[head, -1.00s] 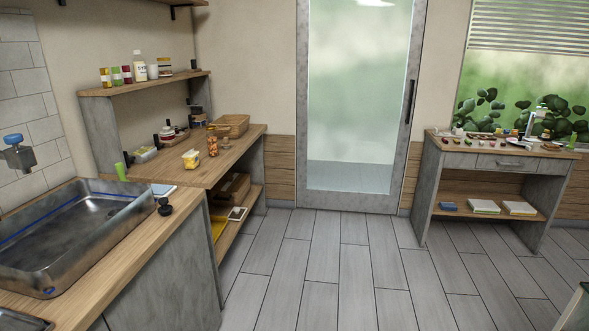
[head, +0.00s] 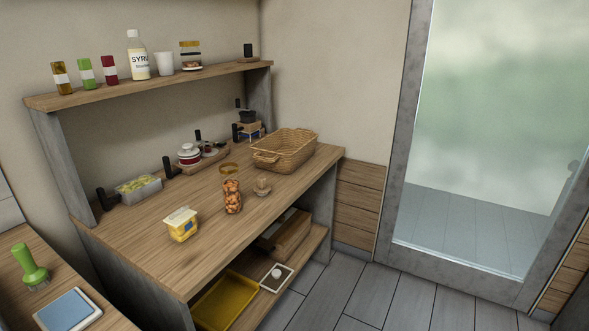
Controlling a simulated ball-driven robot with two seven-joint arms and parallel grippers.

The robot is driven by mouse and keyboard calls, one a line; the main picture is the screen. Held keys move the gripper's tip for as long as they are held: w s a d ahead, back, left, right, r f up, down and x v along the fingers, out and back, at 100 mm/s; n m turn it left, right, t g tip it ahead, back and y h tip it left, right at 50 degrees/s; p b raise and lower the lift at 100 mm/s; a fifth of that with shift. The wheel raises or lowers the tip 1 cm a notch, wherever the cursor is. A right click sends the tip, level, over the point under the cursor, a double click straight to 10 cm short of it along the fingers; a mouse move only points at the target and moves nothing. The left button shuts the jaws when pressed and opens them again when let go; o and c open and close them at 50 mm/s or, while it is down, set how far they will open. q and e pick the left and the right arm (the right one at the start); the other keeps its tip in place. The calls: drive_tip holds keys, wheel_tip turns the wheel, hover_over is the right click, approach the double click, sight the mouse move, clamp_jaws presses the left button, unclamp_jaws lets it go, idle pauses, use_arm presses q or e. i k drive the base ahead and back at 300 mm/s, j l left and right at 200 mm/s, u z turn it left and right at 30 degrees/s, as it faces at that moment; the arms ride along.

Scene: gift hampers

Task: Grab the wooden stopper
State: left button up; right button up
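A small wooden stopper-like piece (head: 262,186) sits on the wooden counter (head: 150,245), just right of a glass jar of orange-brown contents (head: 232,192). It looks round and light brown; its details are too small to tell. It stands apart from the wicker basket behind it. Neither of my grippers shows in the head view.
A wicker basket (head: 285,148) stands behind the jar. A yellow tub (head: 181,224) and a clear container (head: 139,188) are to the left. A raised shelf (head: 155,84) holds bottles. A lower shelf holds a yellow tray (head: 228,301). A glass door (head: 490,130) is at right.

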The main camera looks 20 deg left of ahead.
sight(263, 190)
drive_tip(key=i+u, duration=0.15)
drive_tip(key=i, duration=0.55)
drive_tip(key=i+l+u, duration=0.1)
drive_tip(key=i, duration=0.55)
drive_tip(key=i+l+u, duration=0.15)
drive_tip(key=i+u, duration=0.25)
drive_tip(key=i+l+u, duration=0.2)
drive_tip(key=u, duration=0.2)
drive_tip(key=i+l+u, duration=0.5)
drive_tip(key=l+u, duration=0.3)
drive_tip(key=j, duration=0.1)
